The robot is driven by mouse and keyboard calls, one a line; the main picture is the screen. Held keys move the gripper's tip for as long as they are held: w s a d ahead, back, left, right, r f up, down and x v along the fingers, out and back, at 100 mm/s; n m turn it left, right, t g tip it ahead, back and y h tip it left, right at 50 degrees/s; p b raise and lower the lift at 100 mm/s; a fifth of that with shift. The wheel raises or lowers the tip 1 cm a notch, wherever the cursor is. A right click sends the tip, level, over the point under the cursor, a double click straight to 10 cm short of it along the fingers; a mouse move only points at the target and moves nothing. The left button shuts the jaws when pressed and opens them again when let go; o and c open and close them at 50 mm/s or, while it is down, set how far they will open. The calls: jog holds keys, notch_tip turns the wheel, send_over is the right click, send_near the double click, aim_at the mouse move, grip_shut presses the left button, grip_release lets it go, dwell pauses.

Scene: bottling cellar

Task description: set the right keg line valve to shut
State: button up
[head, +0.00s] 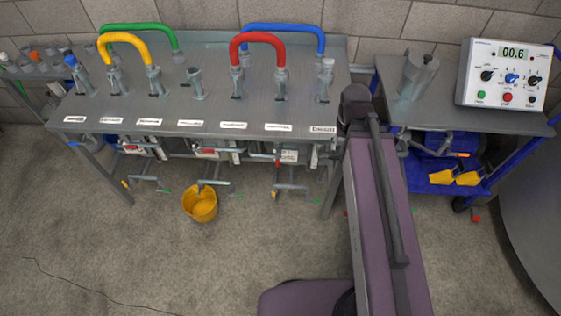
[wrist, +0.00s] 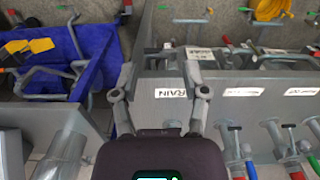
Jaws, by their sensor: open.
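The bench (head: 210,105) has pipework and several tagged valves under its front edge. The rightmost valve tag (head: 289,156) in the head view, beside a red-marked part, seems to be the right keg line valve; its lever position cannot be made out. In the wrist view a tagged fitting (wrist: 200,53) shows beyond the bench edge, past the right finger. My gripper (wrist: 160,85) is open and empty, its fingers spread on either side of the bench's end corner. In the head view my arm hides the gripper.
A blue trolley (head: 480,185) with a control box (head: 507,75) stands right of the bench. A yellow bucket (head: 200,203) sits on the floor below. Red (head: 258,45) and yellow (head: 125,42) hoses arch above the bench. Floor in front is mostly clear.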

jog(key=shift+f, duration=0.1)
jog(key=m+t+h+b, duration=0.7)
jog(key=t+h+b, duration=0.5)
jog(key=b, duration=3.6)
send_near(278, 160)
jog(key=s+f+t+y, duration=0.2)
jog(key=s+f, duration=0.1)
jog(key=shift+s+a+r+t+h, duration=0.2)
jog(key=shift+a+t+h, duration=0.1)
jog(key=shift+a, duration=0.3)
jog(key=shift+w+d, duration=0.1)
jog(key=shift+w, duration=0.05)
jog(key=shift+x, duration=6.75)
